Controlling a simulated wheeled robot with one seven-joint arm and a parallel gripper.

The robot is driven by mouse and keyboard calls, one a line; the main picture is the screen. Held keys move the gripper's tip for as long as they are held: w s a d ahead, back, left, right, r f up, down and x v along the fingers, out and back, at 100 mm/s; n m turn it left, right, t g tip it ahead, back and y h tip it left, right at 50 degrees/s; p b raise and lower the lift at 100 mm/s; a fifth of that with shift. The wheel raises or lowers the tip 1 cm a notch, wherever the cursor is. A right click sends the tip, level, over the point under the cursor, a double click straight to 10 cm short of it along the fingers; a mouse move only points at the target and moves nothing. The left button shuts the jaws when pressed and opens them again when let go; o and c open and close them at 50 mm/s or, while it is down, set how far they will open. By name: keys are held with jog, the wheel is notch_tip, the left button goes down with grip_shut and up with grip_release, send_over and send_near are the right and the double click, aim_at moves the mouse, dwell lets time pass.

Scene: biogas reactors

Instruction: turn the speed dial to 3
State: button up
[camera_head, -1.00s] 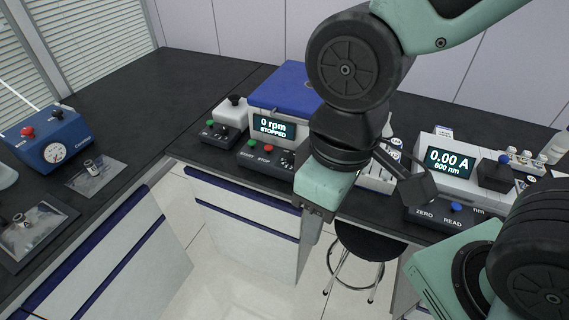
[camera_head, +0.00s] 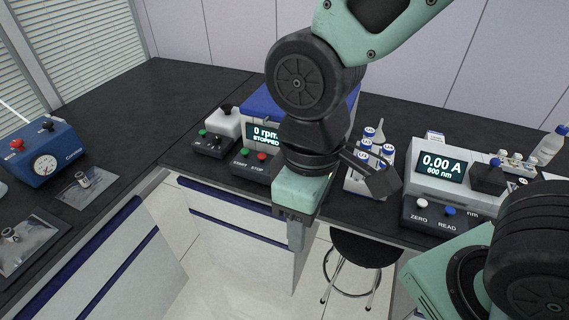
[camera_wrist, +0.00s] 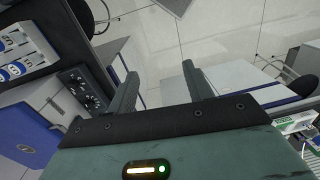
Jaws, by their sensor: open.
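The centrifuge, a white box with a blue lid (camera_head: 262,104), stands on the far bench. Its screen (camera_head: 264,137) reads "0 rpm STOPPED", partly hidden by my arm. Its black front panel (camera_head: 248,166) has green and red buttons marked START and STOP; the panel's right part is hidden behind my arm. I cannot read a dial setting. My gripper (camera_head: 297,238) is open and empty, pointing down before the bench front; its fingers (camera_wrist: 160,74) are apart, touching nothing.
A small white device with a black knob (camera_head: 226,122) stands left of the centrifuge. A tube rack (camera_head: 368,172) and a photometer (camera_head: 440,168) reading 0.00 A stand right. A black stool (camera_head: 360,248) is below the bench. A blue gauge box (camera_head: 45,155) sits on the left bench.

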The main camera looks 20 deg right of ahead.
jog(key=w+f+n+t+h+b, duration=0.1)
jog(key=w+f+n+h+b, duration=0.1)
jog(key=w+f+n+h, duration=0.95)
jog(key=w+a+f+n+t+b, duration=0.1)
jog(key=w+a+n+t, duration=0.1)
jog(key=w+t, duration=0.25)
jog(key=w+a+f+n+t+b, duration=0.1)
jog(key=w+a+n+t, duration=0.15)
jog(key=w, duration=0.35)
jog(key=p+x, duration=0.1)
jog(key=x, duration=0.4)
jog(key=p+x, duration=0.1)
jog(key=x, duration=0.5)
jog(key=p+x, duration=0.2)
jog(key=x, duration=0.4)
jog(key=shift+w+a+r, duration=0.1)
jog(key=shift+w+r, duration=0.15)
jog(key=shift+c, duration=0.3)
jog(key=c, duration=0.9)
